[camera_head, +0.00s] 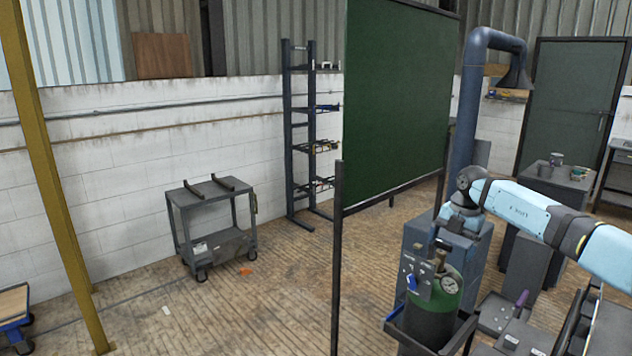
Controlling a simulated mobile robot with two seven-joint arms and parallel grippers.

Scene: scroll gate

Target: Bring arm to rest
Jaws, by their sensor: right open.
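My right arm, light blue with dark joints, comes in from the right edge. Its wrist bends down at the end, and my right gripper (443,236) points downward, small and dark, just above and behind the valve of a green gas cylinder (431,306). The gripper looks empty and open, though its fingers are hard to make out against the dark cabinet. I cannot tell whether it touches the valve fittings. The cylinder stands upright in a dark holder (458,337) and carries a gauge and a blue knob. My left gripper is not in view.
A tall green screen (396,100) on dark posts stands left of the arm. A grey cabinet (409,246) is behind the cylinder. A cart (217,240), a shelf rack (290,150) and a yellow post (50,170) stand further left. The wooden floor between them is mostly clear.

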